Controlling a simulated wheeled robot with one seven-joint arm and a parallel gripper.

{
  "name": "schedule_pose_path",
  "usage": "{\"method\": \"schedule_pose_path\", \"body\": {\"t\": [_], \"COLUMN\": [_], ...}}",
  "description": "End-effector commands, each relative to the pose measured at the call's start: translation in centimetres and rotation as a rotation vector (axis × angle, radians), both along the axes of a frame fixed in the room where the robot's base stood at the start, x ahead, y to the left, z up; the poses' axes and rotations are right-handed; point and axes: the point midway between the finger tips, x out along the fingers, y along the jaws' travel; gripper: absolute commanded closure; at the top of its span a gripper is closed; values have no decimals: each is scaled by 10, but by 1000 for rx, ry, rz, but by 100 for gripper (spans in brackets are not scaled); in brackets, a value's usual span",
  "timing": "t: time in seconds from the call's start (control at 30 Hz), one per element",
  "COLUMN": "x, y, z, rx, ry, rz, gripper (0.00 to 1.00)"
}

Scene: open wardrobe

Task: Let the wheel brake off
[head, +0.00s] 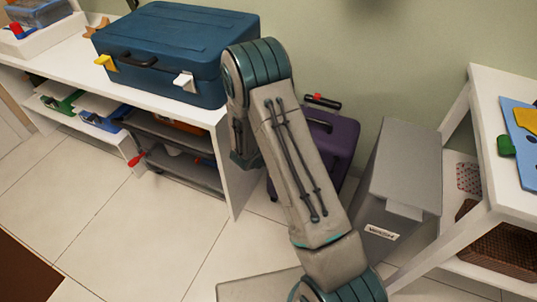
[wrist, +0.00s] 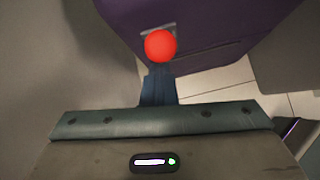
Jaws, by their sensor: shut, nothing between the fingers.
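The purple suitcase (head: 335,137) stands on the floor behind my arm in the head view, partly hidden by it. A small red part (head: 318,97) shows by its black handle at the top. In the wrist view the purple suitcase (wrist: 215,22) fills the top, with a round red knob (wrist: 160,45) in front of a small grey plate on it. My gripper (wrist: 158,72) is shut and empty, its fingertips just below the knob in the picture; I cannot tell whether they touch it. In the head view my gripper is hidden. No part is clearly recognisable as a wheel brake.
A grey box (head: 400,165) stands right of the suitcase, beside a white table (head: 480,225). A white shelf unit (head: 233,175) carrying a blue suitcase (head: 170,50) stands left. A red-tipped lever (head: 137,160) shows under its top. Tiled floor (head: 120,220) is clear at front left.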

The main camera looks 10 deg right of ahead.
Motion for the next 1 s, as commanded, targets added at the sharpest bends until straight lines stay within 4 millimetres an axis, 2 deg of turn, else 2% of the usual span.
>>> {"method": "schedule_pose_path", "body": {"t": [0.27,0.53,0.6,0.7,0.9,1.0], "x": [0,-16,-23,-35,-54,-60], "y": [-1,23,29,40,58,63], "z": [-1,-23,1,20,48,56], "rx": [-3,0,0,1,-1,-1], "ry": [-3,0,-5,-3,-2,0], "rz": [-5,-6,-8,-7,-1,-1], "gripper": [100,100,100,100,100,100]}}
